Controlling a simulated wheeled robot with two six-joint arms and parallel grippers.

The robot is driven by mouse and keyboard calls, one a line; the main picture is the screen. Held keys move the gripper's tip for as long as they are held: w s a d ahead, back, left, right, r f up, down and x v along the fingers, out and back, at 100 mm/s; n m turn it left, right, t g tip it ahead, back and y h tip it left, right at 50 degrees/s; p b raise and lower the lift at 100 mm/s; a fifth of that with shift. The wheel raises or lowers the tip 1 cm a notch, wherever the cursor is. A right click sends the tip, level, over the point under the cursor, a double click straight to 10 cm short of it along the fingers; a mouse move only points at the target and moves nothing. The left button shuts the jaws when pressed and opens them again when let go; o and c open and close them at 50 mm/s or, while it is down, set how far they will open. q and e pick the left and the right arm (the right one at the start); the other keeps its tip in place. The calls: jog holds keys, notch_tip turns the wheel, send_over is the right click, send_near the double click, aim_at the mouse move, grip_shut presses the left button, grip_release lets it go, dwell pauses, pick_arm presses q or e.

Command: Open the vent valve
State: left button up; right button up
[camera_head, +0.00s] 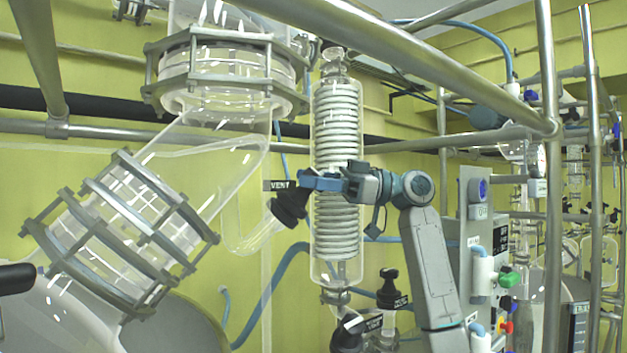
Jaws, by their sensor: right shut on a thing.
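The vent valve (288,206) is a black knob on a slanted glass side arm, with a black "VENT" label (281,185) above it. My right gripper (312,181) reaches in from the right, in front of the coil condenser. Its blue fingers are at the upper right of the black knob and shut on it; the exact contact is partly hidden. My left gripper is not in view.
The glass coil condenser (336,240) stands upright right behind my right gripper. A clamped glass joint (120,232) is at left. A metal rail (400,45) crosses above. More black valves (391,290) stand below. A control panel (480,240) is at right.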

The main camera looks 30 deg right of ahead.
jog(key=shift+n+g, duration=0.4)
jog(key=o, duration=1)
jog(key=shift+d, duration=0.1)
jog(key=shift+d, duration=0.1)
jog(key=shift+s+d+f+b, duration=0.15)
jog(key=shift+d+b, duration=0.15)
jog(key=shift+b, duration=0.05)
jog(key=r+b+v, duration=0.1)
jog(key=b+v, duration=0.2)
jog(key=v, duration=0.6)
jog(key=shift+s+d+f, duration=0.2)
jog(key=shift+d+f, duration=0.2)
jog(key=shift+f, duration=0.15)
